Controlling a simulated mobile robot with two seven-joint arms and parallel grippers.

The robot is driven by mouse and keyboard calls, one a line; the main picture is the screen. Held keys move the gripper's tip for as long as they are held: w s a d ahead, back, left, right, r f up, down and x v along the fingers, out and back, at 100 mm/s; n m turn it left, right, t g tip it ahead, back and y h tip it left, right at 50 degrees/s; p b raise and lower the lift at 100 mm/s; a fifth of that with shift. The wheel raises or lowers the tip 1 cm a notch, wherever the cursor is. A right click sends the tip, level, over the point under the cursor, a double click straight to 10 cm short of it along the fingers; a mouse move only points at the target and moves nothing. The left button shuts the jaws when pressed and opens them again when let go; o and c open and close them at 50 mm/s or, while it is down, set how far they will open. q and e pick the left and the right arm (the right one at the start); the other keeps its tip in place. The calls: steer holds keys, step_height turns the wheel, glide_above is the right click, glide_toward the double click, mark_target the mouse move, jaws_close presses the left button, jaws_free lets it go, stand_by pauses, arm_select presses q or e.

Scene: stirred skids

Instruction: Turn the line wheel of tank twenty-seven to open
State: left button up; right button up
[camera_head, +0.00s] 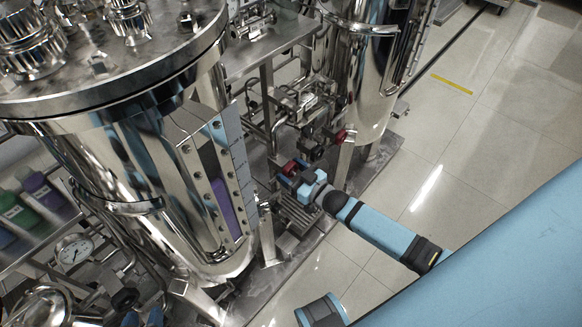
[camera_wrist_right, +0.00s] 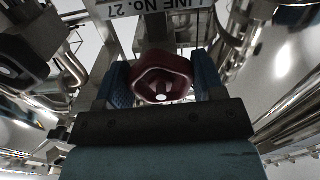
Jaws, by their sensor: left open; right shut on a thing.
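The line wheel, a dark red hand wheel (camera_wrist_right: 162,72) with a pale hub, sits between the two blue fingers of my right gripper (camera_wrist_right: 162,88) in the right wrist view. The gripper is shut on it. In the head view the red wheel (camera_head: 290,168) is partly hidden by my right gripper (camera_head: 296,174), low between the steel tanks. The wheel's valve position cannot be told.
A large steel tank (camera_head: 130,150) stands left of the gripper and another tank (camera_head: 360,75) behind it. A second red wheel (camera_head: 344,135) and a dark wheel (camera_head: 316,153) are close by on the pipework. A dark wheel (camera_wrist_right: 20,65) shows at left in the wrist view. Open tiled floor (camera_head: 480,130) lies right.

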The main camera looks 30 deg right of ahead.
steer(key=n+p, duration=0.1)
steer(key=n, duration=0.2)
steer(key=shift+r+n, duration=0.1)
steer(key=shift+n, duration=0.2)
steer(key=shift+n+p, duration=0.3)
steer(key=shift+n, duration=0.5)
arm_select(q)
steer(key=shift+s+a+r, duration=0.1)
steer(key=shift+s+a, duration=0.05)
steer(key=shift+a, duration=0.05)
arm_select(e)
steer(key=shift+n, duration=0.8)
steer(key=o, duration=0.9)
steer(key=shift+d, duration=0.1)
arm_select(q)
steer(key=shift+r+g+p, duration=0.15)
steer(key=shift+g+p, duration=0.15)
steer(key=shift+p, duration=0.45)
arm_select(e)
steer(key=v, duration=1.3)
steer(key=shift+s+d, duration=0.15)
steer(key=shift+s, duration=0.2)
